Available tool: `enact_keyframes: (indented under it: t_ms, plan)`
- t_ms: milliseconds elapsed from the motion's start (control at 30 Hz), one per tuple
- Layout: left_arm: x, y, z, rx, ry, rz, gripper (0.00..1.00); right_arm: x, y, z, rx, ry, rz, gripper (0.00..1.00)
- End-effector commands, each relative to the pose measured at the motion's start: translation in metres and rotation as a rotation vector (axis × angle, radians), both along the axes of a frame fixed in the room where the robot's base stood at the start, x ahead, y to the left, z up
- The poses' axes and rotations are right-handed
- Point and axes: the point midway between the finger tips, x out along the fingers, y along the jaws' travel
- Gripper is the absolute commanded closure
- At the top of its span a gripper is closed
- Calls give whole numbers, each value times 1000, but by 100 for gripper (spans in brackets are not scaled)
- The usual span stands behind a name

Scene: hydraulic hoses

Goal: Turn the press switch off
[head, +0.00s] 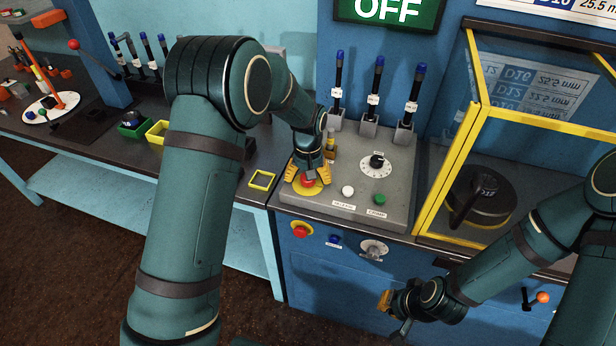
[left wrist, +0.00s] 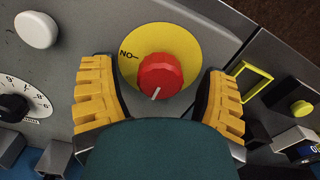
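The press switch is a red knob (head: 307,181) on a round yellow plate (head: 299,190) at the left front of the grey press panel. In the left wrist view the knob (left wrist: 160,76) has a white pointer line towards the bottom of the picture, and its plate (left wrist: 180,38) bears a mark like "NO" with a dash on the left. My left gripper (head: 308,179) is over the knob, its yellow fingers open on either side with gaps to the knob. My right gripper (head: 388,303) hangs low in front of the blue cabinet; its opening is unclear.
A green sign (head: 388,12) above reads OFF. The panel (head: 330,190) also carries a black dial (head: 377,161), a white button (head: 348,192) and a green button (head: 379,199). A red stop button (head: 301,230) sits on the cabinet front. A yellow-framed guard (head: 447,165) stands right.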

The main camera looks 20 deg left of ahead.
Motion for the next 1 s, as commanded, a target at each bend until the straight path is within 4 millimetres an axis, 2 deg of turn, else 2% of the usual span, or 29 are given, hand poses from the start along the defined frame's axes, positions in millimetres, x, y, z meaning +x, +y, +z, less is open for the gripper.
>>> enact_keyframes:
  t_ms: [200,333,800,1000]
  plan:
    - [0,0,1,0,0,-1,25,0,0,0,0,0,0,100]
    - [1,0,11,-1,-2,-1,25,0,0,0,0,0,0,100]
    - [0,0,98,0,-3,-1,25,0,0,0,0,0,0,100]
    - [0,0,117,-1,-2,0,25,0,0,0,0,0,0,100]
